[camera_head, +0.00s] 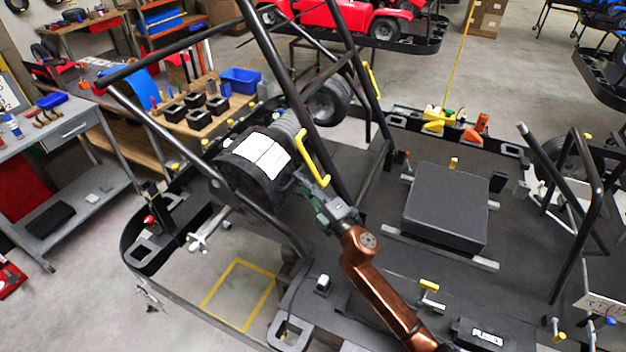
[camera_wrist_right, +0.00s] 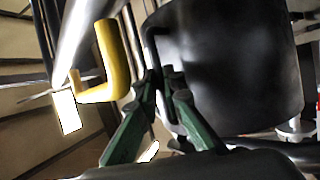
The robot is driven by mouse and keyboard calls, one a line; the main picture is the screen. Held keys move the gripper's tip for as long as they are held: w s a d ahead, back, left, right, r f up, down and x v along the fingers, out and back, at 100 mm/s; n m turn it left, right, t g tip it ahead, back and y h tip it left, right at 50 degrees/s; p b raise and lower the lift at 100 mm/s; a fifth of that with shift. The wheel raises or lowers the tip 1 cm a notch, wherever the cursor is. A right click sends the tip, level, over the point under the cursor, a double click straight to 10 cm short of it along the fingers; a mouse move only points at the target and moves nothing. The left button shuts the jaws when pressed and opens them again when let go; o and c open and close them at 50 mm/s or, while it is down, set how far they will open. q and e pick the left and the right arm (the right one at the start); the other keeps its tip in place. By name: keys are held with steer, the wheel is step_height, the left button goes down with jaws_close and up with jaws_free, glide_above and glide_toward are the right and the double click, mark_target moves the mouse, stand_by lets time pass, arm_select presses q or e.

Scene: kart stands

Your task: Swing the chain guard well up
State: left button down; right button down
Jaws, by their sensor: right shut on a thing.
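A rounded black cover with a white label (camera_head: 245,172), which looks like the chain guard, sits at the rear left of the near kart. In the right wrist view a smooth, curved black surface (camera_wrist_right: 235,65), probably the same cover, fills the upper right. My right gripper (camera_head: 308,184) is beside the cover's right side. In the wrist view its green fingers (camera_wrist_right: 163,80) close on a thin dark part at the curved surface's left edge. The fingertips partly hide what they hold. My left gripper is not in view.
A yellow handle (camera_head: 313,158) stands close to my right gripper; it also shows in the wrist view (camera_wrist_right: 108,62), apart from the fingers. Black frame tubes (camera_head: 283,70) rise around the cover. A flat black box (camera_head: 447,205) lies on the kart to the right.

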steer(key=c, duration=2)
jaws_free()
steer(key=shift+a+f, duration=0.15)
steer(key=shift+a, duration=0.05)
steer(key=shift+c, duration=0.2)
steer(key=shift+d, duration=0.1)
steer(key=v, duration=1.2)
steer(key=shift+w, duration=0.1)
